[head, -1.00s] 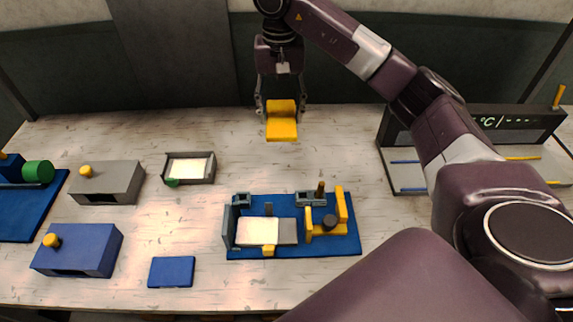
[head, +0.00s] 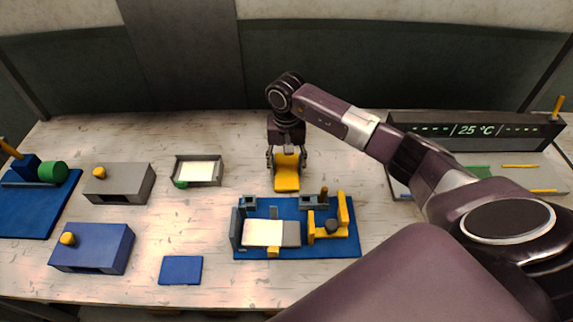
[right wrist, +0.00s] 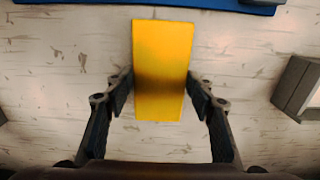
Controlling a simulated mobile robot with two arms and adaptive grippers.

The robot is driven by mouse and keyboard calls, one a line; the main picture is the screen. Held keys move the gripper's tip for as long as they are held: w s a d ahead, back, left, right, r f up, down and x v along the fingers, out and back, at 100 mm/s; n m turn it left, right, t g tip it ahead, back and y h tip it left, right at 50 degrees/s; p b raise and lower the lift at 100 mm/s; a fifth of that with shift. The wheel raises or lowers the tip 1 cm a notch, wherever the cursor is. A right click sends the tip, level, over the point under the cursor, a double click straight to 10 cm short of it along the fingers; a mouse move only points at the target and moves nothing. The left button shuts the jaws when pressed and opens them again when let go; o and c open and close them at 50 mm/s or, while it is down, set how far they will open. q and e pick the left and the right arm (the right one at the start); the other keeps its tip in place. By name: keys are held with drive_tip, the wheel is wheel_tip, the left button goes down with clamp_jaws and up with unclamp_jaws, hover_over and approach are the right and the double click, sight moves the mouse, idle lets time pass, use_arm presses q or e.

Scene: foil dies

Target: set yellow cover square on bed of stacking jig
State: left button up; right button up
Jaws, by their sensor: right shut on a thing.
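The yellow cover (head: 286,184) is a bent yellow piece held in my right gripper (head: 287,160), above the bench just behind the stacking jig (head: 290,208). In the right wrist view the cover (right wrist: 160,70) sits between both fingers (right wrist: 160,90), apart from the jig. The jig has a blue base, grey stops, and a bed (head: 291,233) bearing a pale sheet (head: 262,232). A small yellow tab (head: 273,252) stands at the bed's front. My left gripper is not in view.
A yellow bracket (head: 343,212) with a dark knob stands on the jig's right. To the left are a grey tray (head: 216,170) with a pale sheet, a grey box (head: 128,185), a blue box (head: 100,250) and a blue pad (head: 181,270). A display unit (head: 475,130) stands back right.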

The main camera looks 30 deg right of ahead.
drive_tip(key=shift+f, duration=0.35)
drive_tip(key=shift+f+b, duration=0.2)
drive_tip(key=shift+b, duration=0.1)
drive_tip(key=o, duration=1.2)
drive_tip(key=shift+c, duration=0.2)
drive_tip(key=shift+r, duration=0.15)
